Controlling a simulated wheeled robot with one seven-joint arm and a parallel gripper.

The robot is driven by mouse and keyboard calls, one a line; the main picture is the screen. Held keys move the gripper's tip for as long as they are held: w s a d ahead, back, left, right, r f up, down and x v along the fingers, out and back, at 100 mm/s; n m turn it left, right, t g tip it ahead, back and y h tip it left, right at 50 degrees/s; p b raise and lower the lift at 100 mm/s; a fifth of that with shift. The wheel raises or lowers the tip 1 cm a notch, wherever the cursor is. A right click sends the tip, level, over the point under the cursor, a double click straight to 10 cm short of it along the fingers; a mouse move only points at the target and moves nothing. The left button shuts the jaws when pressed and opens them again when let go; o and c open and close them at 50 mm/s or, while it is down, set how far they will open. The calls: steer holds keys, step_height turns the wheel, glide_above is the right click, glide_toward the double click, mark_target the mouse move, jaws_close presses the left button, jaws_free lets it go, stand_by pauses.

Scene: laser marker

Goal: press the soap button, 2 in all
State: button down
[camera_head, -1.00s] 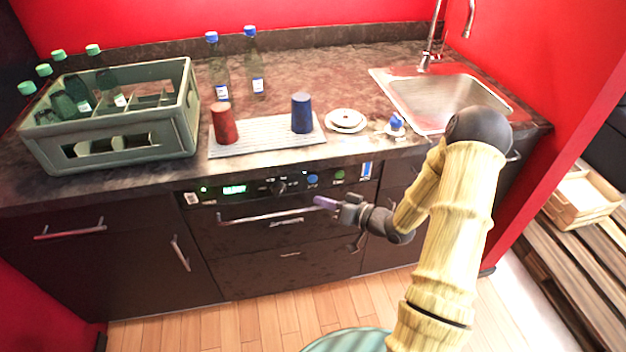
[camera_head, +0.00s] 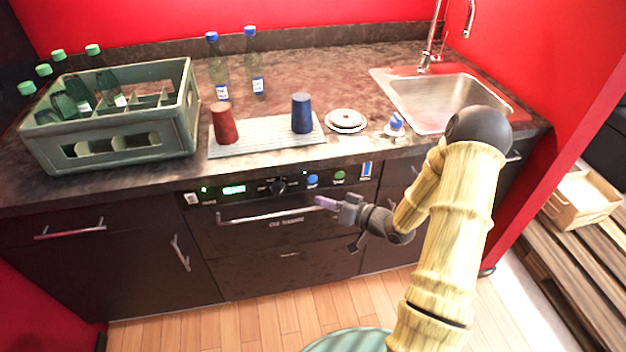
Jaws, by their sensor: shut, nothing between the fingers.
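The dishwasher-like front panel has a lit green display (camera_head: 234,189), a dark knob (camera_head: 279,187), a blue round button (camera_head: 312,180) and a green round button (camera_head: 339,176). The labels are too small to read, so I cannot tell which is the soap button. A blue-topped item (camera_head: 396,123), perhaps a soap dispenser, stands by the sink.
A horizontal handle (camera_head: 262,216) crosses the front below the panel. On the counter are a green bottle crate (camera_head: 118,152), a red cup (camera_head: 224,124), a blue cup (camera_head: 302,114), a drying mat (camera_head: 265,133), round dishes (camera_head: 346,121) and two bottles. The sink (camera_head: 445,100) lies right.

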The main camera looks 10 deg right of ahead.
stand_by(0.7)
steer(key=s+r+g+h, duration=0.3)
steer(key=s+h, duration=0.1)
steer(key=s, duration=0.2)
steer(key=s+r+m+g+h, duration=0.1)
steer(key=s+r+g+h, duration=0.2)
steer(key=s, duration=0.3)
steer(key=s+a+r+g+h, duration=0.1)
steer(key=s+r+g+h, duration=0.2)
steer(key=s, duration=0.3)
steer(key=shift+s+r+m+h, duration=0.2)
steer(key=shift+s+m+h, duration=0.15)
steer(key=shift+h, duration=0.45)
steer(key=shift+a, duration=0.1)
